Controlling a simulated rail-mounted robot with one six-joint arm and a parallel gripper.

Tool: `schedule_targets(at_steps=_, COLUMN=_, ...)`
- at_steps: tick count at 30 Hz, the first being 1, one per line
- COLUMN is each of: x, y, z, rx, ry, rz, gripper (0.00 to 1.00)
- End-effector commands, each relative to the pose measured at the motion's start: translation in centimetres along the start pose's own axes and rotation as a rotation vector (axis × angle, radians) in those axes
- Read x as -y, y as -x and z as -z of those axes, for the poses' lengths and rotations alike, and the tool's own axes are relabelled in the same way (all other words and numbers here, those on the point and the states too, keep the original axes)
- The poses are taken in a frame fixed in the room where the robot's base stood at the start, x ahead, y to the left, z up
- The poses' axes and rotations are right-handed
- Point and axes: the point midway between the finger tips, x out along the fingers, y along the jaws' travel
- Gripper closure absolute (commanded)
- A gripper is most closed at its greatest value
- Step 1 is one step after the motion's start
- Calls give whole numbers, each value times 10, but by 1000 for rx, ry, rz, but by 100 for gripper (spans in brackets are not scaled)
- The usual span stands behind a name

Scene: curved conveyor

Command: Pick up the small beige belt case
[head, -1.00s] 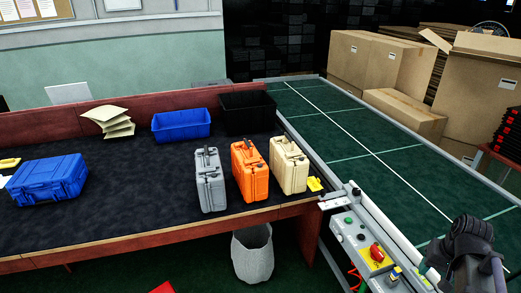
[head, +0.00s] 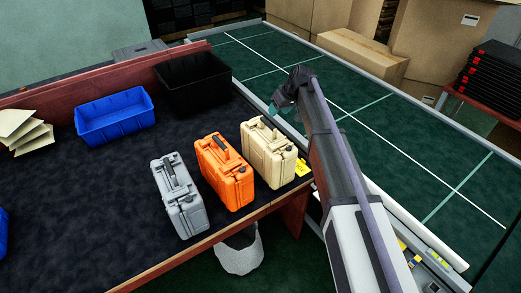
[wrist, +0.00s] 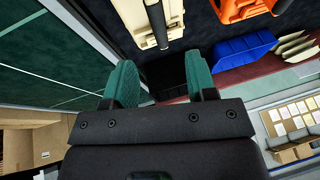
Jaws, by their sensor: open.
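The beige case (head: 268,152) stands upright on the dark table near its right front corner, its dark handle on top. In the wrist view the beige case (wrist: 135,20) shows at the top edge, partly cut off, beyond the fingertips. My gripper (head: 283,103) is above and just behind the case in the head view, apart from it. In the wrist view my gripper (wrist: 160,78) shows two green fingers spread apart with nothing between them.
An orange case (head: 224,172) stands close left of the beige one, then a grey case (head: 178,196). A yellow tag (head: 302,168) lies right of the beige case. Blue (head: 114,118) and black (head: 193,80) bins stand behind. The green conveyor (head: 400,140) runs along the right.

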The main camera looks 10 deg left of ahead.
Motion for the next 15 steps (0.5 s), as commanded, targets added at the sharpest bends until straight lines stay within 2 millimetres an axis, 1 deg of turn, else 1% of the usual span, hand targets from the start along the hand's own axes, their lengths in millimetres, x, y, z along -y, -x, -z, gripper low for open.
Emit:
schedule_targets(at_steps=1, x=-1, y=-11, z=-2, rx=0, ry=1, rz=0, gripper=48)
schedule_targets(at_steps=6, x=-2, y=-50, z=-3, rx=1, ry=1, rz=0, gripper=48)
schedule_targets(at_steps=9, x=-1, y=-58, z=-2, rx=0, ry=0, rz=0, gripper=48)
schedule_targets(at_steps=13, x=-1, y=-58, z=0, rx=1, ry=-1, rz=0, gripper=48)
schedule_targets(at_steps=15, x=-2, y=-68, z=-1, rx=1, ry=-1, rz=0, gripper=48)
